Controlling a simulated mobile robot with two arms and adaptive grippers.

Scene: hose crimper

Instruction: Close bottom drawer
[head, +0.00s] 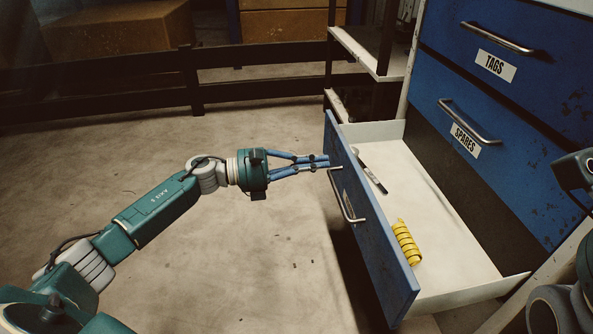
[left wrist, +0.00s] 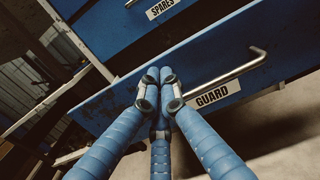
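The bottom drawer (head: 378,235) is pulled out of the cabinet. Its blue front, with a metal bar handle (head: 346,198), faces left toward my left arm. My right gripper is out of view.
Inside the drawer lie a yellow coiled hose (head: 406,242) and a grey metal tool (head: 369,172). Above are shut drawers labelled SPARES (head: 465,140) and TAGS (head: 495,66). A dark rail (head: 110,97) runs behind. The floor (head: 240,260) left of the drawer is clear.

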